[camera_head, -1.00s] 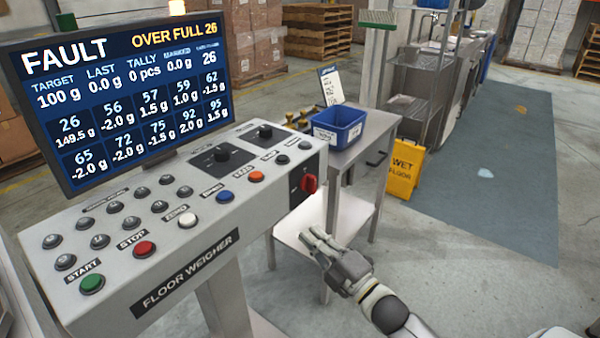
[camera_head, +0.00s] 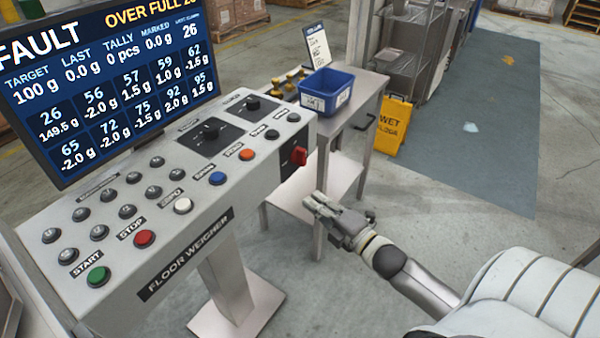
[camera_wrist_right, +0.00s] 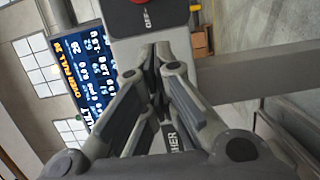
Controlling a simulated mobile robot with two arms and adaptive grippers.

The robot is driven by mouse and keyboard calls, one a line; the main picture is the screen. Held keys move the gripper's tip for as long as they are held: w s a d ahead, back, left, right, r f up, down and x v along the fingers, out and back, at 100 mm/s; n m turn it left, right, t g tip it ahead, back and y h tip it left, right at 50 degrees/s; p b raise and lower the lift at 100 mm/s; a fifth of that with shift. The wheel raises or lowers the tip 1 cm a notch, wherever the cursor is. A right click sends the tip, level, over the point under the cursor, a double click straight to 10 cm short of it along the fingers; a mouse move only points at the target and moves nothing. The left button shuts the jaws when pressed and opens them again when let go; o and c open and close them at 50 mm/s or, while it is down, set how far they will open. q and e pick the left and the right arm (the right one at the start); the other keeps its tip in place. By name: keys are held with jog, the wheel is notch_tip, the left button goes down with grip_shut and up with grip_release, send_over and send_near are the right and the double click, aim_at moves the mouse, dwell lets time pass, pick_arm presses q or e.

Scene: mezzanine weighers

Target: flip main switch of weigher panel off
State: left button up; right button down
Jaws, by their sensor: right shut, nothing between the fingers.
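The floor weigher panel (camera_head: 160,228) is a grey sloped console with buttons and a screen (camera_head: 100,75) reading FAULT. Its main switch, a red rotary knob (camera_head: 299,156) on a black plate, is on the right end face. The knob also shows, cut off, at the top edge of the right wrist view (camera_wrist_right: 143,2). My right gripper (camera_head: 312,200) is shut and empty, a little below and to the right of the knob, apart from it. In the right wrist view the closed fingers (camera_wrist_right: 155,60) point toward the black plate. My left gripper is not in view.
A steel side table (camera_head: 352,128) with a blue bin (camera_head: 327,92) stands just behind the console's right end. A yellow wet floor sign (camera_head: 392,125) stands beyond it. Open concrete floor lies to the right.

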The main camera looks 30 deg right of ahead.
aim_at(300, 156)
jog(key=w, duration=0.3)
jog(key=w+a, duration=0.1)
jog(key=w, duration=0.2)
jog(key=w+p, duration=0.1)
jog(key=w, duration=0.2)
jog(key=shift+w+a+r, duration=0.15)
jog(key=shift+w+d+p, duration=0.2)
jog(key=shift+w+d, duration=0.1)
jog(key=shift+d, duration=0.25)
jog(key=shift+w+d+p, duration=0.2)
jog(key=shift+w+d, duration=0.05)
jog(key=shift+d, duration=0.25)
jog(key=shift+w+d, duration=0.25)
jog(key=shift+d, duration=0.55)
jog(key=shift+s, duration=0.15)
